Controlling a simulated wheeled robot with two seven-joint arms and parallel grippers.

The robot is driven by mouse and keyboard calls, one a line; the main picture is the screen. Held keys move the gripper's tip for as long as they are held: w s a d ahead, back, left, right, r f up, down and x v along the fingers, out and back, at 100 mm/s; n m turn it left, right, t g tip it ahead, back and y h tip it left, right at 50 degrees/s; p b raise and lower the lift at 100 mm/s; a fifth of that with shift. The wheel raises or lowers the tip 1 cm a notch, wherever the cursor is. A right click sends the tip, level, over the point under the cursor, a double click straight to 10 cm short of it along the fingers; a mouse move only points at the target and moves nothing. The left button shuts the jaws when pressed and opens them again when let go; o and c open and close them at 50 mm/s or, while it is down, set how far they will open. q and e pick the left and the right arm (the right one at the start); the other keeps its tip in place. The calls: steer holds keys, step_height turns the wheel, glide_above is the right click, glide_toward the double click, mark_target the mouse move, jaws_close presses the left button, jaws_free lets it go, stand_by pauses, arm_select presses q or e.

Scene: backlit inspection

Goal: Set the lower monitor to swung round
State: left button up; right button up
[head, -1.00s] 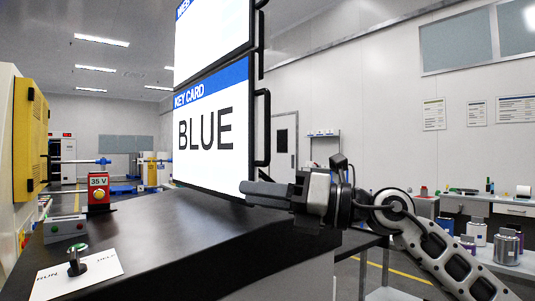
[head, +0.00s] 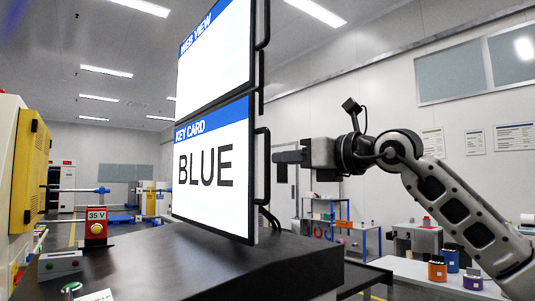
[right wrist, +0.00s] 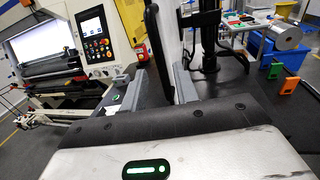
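The lower monitor (head: 212,168) shows a white screen with a blue "KEY CARD" bar and the word BLUE. It faces left of my view and is seen at a slant. A dark upright handle (head: 264,165) runs along its right edge. My right gripper (head: 277,157) points left, its tips close to this handle at mid height; contact cannot be told. In the right wrist view its two grey fingers (right wrist: 160,86) are apart, with the monitor's edge (right wrist: 176,45) ahead of them. My left gripper is not in view.
An upper monitor (head: 215,50), "WEB VIEW", hangs just above the lower one. Below is a black bench top (head: 190,262) with a red 35 V unit (head: 96,226) at left. A side table (head: 410,275) with cans stands at right. The space right of the handle holds my right arm.

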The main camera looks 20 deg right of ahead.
steer(key=p, duration=0.2)
glide_above(268, 195)
steer(key=shift+w, duration=0.35)
steer(key=shift+c, duration=0.3)
jaws_close()
